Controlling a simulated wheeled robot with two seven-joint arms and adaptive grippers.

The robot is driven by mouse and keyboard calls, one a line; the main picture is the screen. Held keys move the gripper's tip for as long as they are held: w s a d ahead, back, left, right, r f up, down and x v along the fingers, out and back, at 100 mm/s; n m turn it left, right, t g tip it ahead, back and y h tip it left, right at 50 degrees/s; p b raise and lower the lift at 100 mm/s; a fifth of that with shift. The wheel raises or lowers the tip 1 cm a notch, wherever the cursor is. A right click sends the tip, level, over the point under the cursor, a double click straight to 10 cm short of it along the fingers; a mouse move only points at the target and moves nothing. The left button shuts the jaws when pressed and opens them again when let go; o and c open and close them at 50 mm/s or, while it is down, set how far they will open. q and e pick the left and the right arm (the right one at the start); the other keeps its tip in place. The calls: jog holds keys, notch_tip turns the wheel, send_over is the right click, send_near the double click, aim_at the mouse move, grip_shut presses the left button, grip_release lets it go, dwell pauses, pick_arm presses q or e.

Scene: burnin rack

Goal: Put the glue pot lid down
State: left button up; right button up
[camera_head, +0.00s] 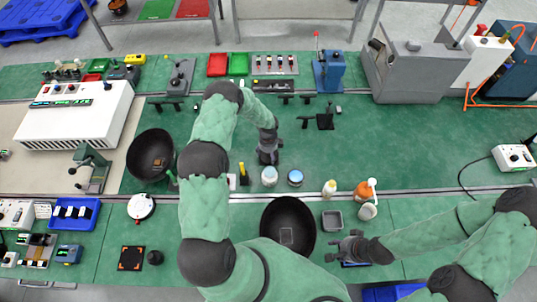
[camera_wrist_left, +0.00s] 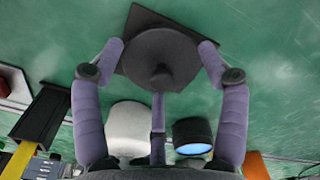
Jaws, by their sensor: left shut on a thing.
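The glue pot lid is the dark grey round disc (camera_wrist_left: 160,62) with a central knob, between the fingers of my left gripper (camera_wrist_left: 160,65) in the left wrist view. The fingers are shut on its two sides. A black square plate (camera_wrist_left: 138,28) shows just behind the lid; I cannot tell whether they touch. In the head view the left gripper (camera_head: 268,155) hides the lid and sits just above a white pot (camera_head: 269,177) and a blue-and-white jar (camera_head: 295,178). My right gripper (camera_head: 351,248) is over the front of the table; its finger state is unclear.
A black stand with a yellow part (camera_head: 243,175) is left of the white pot. A large black bowl (camera_head: 287,230) lies in front. A small grey tray (camera_head: 332,220), a white bottle (camera_head: 329,188) and an orange bottle (camera_head: 364,190) stand to the right.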

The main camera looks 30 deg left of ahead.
pick_arm(q)
jog(key=shift+f, duration=0.15)
jog(key=o, duration=1)
jog(key=shift+c, duration=0.2)
jog(key=shift+r, duration=0.5)
notch_tip(320, 180, up, 11)
jog(key=p, duration=0.6)
jog(key=shift+r, duration=0.15)
